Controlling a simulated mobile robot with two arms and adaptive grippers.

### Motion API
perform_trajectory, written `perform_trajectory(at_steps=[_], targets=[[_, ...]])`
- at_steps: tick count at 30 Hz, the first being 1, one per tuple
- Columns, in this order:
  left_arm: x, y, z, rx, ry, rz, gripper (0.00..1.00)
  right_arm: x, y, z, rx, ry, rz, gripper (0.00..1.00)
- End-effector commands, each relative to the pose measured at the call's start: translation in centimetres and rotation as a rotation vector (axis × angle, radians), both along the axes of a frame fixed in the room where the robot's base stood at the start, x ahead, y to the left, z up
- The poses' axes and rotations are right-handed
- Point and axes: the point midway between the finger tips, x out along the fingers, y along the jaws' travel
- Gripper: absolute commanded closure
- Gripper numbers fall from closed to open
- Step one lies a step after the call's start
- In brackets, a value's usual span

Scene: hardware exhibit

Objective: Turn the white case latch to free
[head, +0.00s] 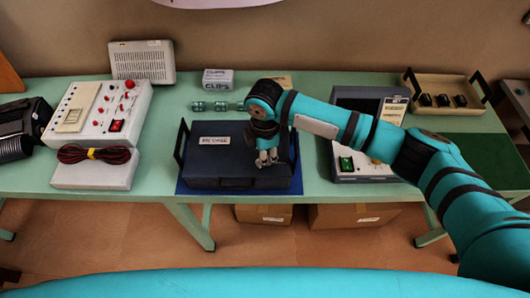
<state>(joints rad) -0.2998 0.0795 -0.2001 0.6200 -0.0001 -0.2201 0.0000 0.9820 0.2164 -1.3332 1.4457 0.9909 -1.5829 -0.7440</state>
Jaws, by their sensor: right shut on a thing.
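A dark blue case (215,165) with a white label on its lid lies closed on a blue mat (184,188) at the middle of the table. My right gripper (266,160) points down at the right part of the case, near its front edge. Its fingers are close together, shut on a small part there that looks like the case latch. The fingers hide most of that part, and I cannot make out which way it is turned. My left gripper is not in view.
Left of the case are a white control box (98,112) and a pale box (95,172) with a cable coil (94,153). Behind are green glass pieces (216,106) and a clips box (218,79). Right are an instrument (364,168) and a tray (446,112).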

Motion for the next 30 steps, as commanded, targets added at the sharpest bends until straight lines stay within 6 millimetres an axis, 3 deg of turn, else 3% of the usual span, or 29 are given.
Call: perform_trajectory(at_steps=[12, 30], targets=[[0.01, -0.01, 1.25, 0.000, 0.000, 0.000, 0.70, 0.44, 0.33, 0.13, 0.001, -0.002, 0.398, 1.00], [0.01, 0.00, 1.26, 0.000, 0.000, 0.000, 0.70, 0.80, 0.88, 0.04, 0.001, -0.002, 0.955, 1.00]])
